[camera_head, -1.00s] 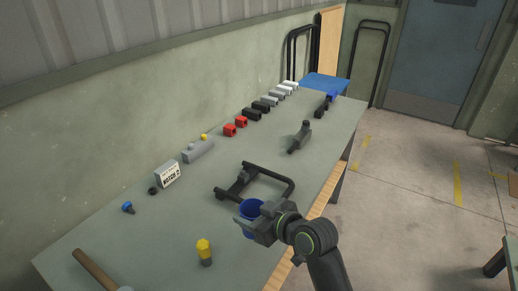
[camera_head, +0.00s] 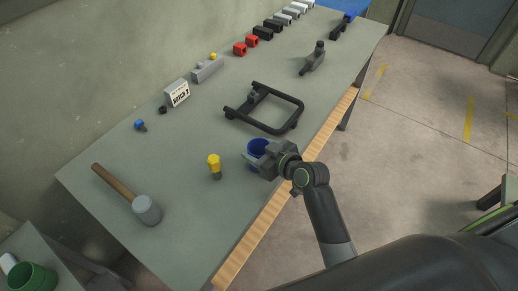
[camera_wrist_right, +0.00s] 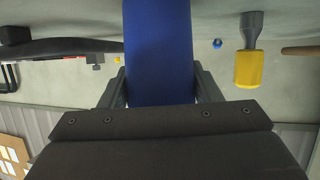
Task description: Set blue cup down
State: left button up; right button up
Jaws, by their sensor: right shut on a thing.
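The blue cup (camera_head: 257,147) is at the front part of the grey workbench (camera_head: 190,225), near its wooden front edge. My right gripper (camera_head: 259,155) is shut on it and hides part of its side. The cup looks upright; I cannot tell whether its base touches the bench. In the right wrist view the blue cup (camera_wrist_right: 160,50) fills the space between the two fingers (camera_wrist_right: 160,88). My left gripper is not in view.
A black frame (camera_head: 265,108) lies just behind the cup. A green cup (camera_head: 32,278) sits on a separate surface at bottom left. Red and black blocks line the wall side.

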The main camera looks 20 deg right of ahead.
jog(key=shift+f, duration=0.15)
jog(key=o, duration=1)
jog(key=shift+s+r, duration=0.1)
jog(key=shift+r, duration=0.1)
jog(key=b+v, duration=0.1)
jog(key=v, duration=1.1)
